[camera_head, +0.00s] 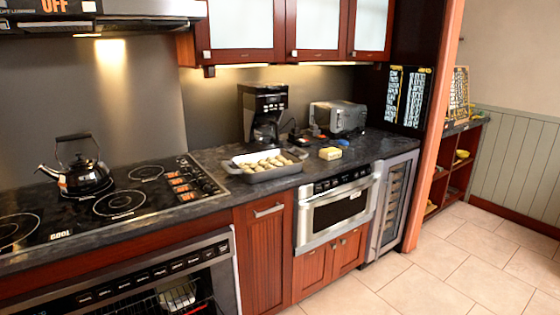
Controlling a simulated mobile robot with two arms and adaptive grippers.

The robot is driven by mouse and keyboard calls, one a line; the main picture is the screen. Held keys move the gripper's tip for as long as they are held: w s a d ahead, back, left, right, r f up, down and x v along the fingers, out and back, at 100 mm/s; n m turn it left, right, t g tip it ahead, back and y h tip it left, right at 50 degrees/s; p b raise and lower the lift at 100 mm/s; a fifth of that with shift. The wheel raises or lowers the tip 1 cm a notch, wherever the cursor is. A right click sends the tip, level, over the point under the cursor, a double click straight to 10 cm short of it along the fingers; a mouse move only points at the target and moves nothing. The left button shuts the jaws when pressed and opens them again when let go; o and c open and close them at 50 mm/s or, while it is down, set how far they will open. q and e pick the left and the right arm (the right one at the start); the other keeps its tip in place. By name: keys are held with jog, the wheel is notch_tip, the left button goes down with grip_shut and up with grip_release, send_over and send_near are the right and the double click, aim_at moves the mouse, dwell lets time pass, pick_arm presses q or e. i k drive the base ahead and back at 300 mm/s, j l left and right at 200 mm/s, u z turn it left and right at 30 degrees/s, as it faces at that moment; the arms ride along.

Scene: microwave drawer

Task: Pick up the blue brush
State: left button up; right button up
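A small blue item (343,142), which may be the blue brush, lies on the dark countertop (215,160) just behind and right of a yellow block (330,153). It is in front of the toaster (338,117). It is too small to make out its bristles or handle. Neither my left nor my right gripper is in view.
A grey tray of round pale food (240,174) sits left of the yellow block, with a coffee maker (262,115) behind it. A kettle (84,175) stands on the cooktop (150,190). A steel microwave drawer (336,208) is below the counter. The tiled floor (425,290) at right is clear.

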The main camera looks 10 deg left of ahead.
aim_at(343, 145)
jog(key=i+l, duration=0.4)
jog(key=l, duration=0.15)
jog(key=i+l+u, duration=0.15)
jog(key=i+l, duration=0.3)
jog(key=l, duration=0.1)
